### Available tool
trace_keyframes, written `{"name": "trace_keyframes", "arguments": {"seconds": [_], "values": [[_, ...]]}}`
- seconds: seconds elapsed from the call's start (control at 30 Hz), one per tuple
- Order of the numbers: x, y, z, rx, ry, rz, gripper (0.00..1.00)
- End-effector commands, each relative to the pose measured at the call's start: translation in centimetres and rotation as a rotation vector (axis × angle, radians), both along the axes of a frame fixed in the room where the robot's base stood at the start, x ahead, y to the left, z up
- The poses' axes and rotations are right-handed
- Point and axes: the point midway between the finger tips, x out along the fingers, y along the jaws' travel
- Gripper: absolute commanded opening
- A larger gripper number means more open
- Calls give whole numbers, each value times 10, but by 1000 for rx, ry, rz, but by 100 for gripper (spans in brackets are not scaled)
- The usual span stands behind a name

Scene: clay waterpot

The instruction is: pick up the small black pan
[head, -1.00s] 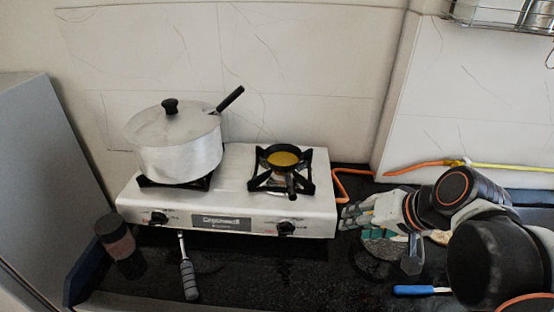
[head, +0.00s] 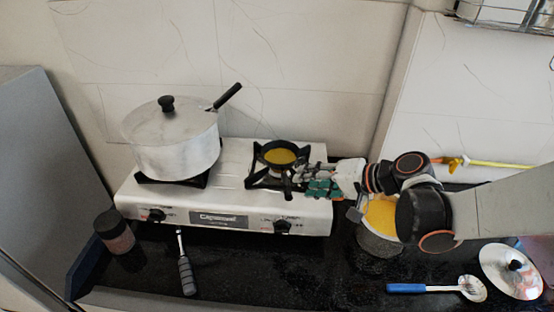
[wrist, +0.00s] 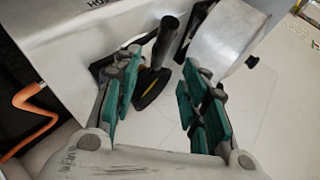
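The small black pan (head: 279,157) sits on the right burner of the white gas stove (head: 235,180), with yellow contents and its handle pointing to the front. In the wrist view the pan (wrist: 152,92) and its thick black handle (wrist: 166,40) show in the space between the fingers. My gripper (head: 310,183) is just right of the burner, beside the pan handle. In the wrist view my gripper (wrist: 162,65) is open, its teal-padded fingers apart on either side of the handle, with nothing visibly clamped. Whether a finger touches the pan is not clear.
A large lidded silver pot (head: 175,148) stands on the left burner. Right of the stove are a grey pot with yellow contents (head: 380,220), partly hidden by my arm, a blue-handled ladle (head: 435,288) and a lid (head: 510,270). A dark jar (head: 114,232) stands at left.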

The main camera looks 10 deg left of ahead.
Motion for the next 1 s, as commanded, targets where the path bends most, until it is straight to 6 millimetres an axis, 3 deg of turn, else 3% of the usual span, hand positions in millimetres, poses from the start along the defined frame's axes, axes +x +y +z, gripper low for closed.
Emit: {"name": "trace_keyframes", "arguments": {"seconds": [0.13,0.47,0.8,1.0], "values": [[10,20,-16,-1,-1,2,40],[18,36,-25,0,-1,-1,40],[38,69,-47,-2,-1,1,40],[39,71,-47,-1,-2,-1,40]]}}
